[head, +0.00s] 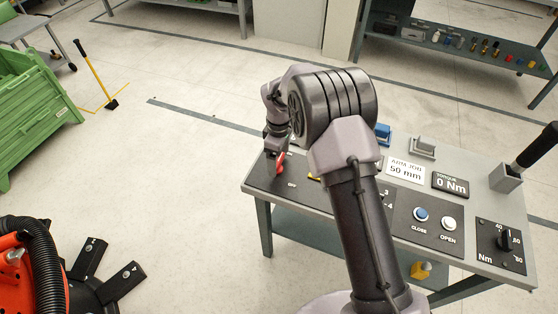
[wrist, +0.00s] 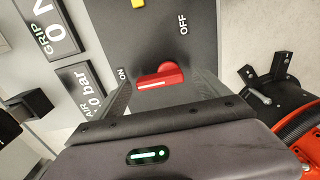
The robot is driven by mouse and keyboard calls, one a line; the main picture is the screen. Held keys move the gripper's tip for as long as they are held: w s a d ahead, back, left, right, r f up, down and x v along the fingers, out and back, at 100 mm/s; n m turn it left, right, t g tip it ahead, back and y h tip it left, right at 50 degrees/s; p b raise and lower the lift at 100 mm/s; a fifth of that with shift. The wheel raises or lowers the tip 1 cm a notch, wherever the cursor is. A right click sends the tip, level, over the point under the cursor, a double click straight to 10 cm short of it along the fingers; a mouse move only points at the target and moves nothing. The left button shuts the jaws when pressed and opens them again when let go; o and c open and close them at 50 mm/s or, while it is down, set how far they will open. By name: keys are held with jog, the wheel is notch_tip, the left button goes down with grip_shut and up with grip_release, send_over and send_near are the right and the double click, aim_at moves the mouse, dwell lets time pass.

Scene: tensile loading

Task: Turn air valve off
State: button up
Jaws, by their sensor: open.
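The air valve is a red lever knob (wrist: 160,76) on a dark panel, with ON printed to its left and OFF above right in the wrist view. The lever lies roughly across that view, its white-marked end towards ON. My gripper (wrist: 160,90) is open, with one finger on each side of the red lever. I cannot tell whether either finger touches it. In the head view the red valve (head: 281,163) shows at the left end of the bench, partly hidden by my gripper (head: 274,160).
The bench (head: 232,188) carries a 50 mm sign (head: 405,171), a torque display (head: 450,185), a blue CLOSE button (head: 420,214), a white OPEN button (head: 449,223) and a black dial (head: 505,240). An air display (wrist: 80,88) is partly cut off.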

jog(key=shift+c, duration=0.3)
jog(key=c, duration=1.3)
jog(key=m, duration=0.1)
jog(key=m+p, duration=0.1)
jog(key=m, duration=0.2)
jog(key=shift+s+d+m, duration=0.15)
jog(key=shift+d+m, duration=0.1)
jog(key=shift+m, duration=0.15)
jog(key=m, duration=0.4)
jog(key=shift+s+d+m, duration=0.15)
jog(key=shift+s+m, duration=0.1)
jog(key=shift+m, duration=0.05)
jog(key=m, duration=0.4)
jog(key=shift+s, duration=0.25)
jog(key=shift+s+m, duration=0.15)
jog(key=shift+m, duration=0.95)
jog(key=shift+s+m, duration=0.1)
jog(key=shift+m, duration=1)
